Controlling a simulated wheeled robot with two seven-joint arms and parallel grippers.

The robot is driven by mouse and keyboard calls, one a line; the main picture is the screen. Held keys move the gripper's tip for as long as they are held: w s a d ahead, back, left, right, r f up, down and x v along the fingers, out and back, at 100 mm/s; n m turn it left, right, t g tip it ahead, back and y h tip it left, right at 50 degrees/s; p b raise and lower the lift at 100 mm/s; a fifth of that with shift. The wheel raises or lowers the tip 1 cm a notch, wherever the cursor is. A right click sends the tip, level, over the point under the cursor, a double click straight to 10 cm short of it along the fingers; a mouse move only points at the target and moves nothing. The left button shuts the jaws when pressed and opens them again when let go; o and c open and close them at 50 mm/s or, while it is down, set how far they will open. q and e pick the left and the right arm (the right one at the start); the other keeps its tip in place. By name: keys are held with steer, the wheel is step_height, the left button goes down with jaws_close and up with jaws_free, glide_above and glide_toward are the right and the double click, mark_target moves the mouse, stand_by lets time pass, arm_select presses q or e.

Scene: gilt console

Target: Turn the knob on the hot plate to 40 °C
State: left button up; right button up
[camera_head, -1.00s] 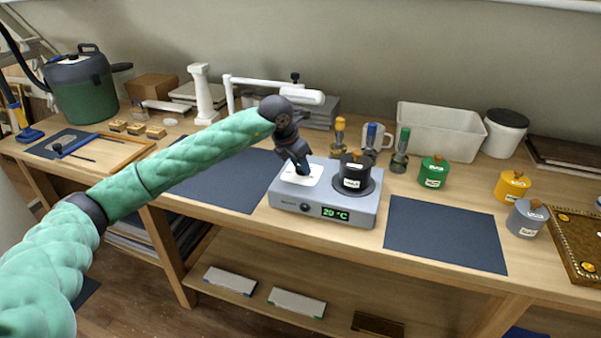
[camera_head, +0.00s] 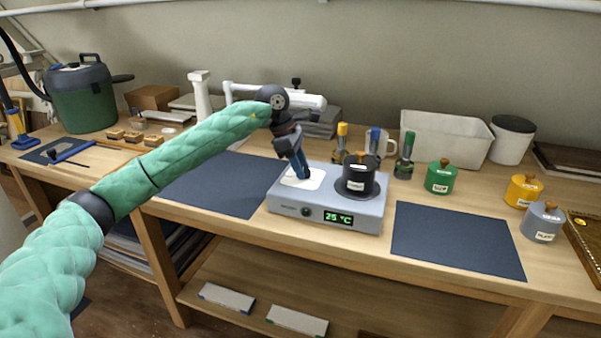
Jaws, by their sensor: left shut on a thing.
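The hot plate (camera_head: 290,199) is a grey box on the wooden bench, with a white square (camera_head: 290,181) on its top left. Its green display (camera_head: 338,219) reads 25 °C. A small dark round part (camera_head: 306,212) sits on the front panel left of the display. A black lidded pot (camera_head: 357,180) with a white label stands on the dark round plate at the right. My left gripper (camera_head: 305,174) points down over the white square and is shut on the knob, which its fingers mostly hide. My right gripper is out of view.
Dark mats lie left (camera_head: 225,185) and right (camera_head: 455,239) of the hot plate. Green (camera_head: 440,178), yellow (camera_head: 522,191) and grey (camera_head: 543,222) lidded pots stand at the right. Tool-like items and a mug stand behind the hot plate, near a white bin (camera_head: 446,140).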

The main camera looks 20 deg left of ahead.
arm_select(q)
steer(key=shift+w+m, duration=0.1)
steer(key=shift+m, duration=0.4)
steer(key=m+g+b, duration=0.1)
steer(key=m, duration=0.1)
steer(key=m+g+b, duration=0.1)
steer(key=m+b, duration=0.1)
steer(key=shift+w+m+y, duration=0.15)
steer(key=shift+m+y, duration=0.15)
steer(key=m+g+b, duration=0.1)
steer(key=m, duration=0.2)
steer(key=shift+w+d+y+b, duration=0.1)
steer(key=shift+y+b, duration=0.2)
steer(key=shift+b, duration=0.05)
steer(key=shift+m+g+y+b, duration=0.3)
steer(key=shift+m+g+b, duration=0.15)
steer(key=shift+m, duration=0.75)
steer(key=shift+r, duration=0.1)
steer(key=o, duration=1)
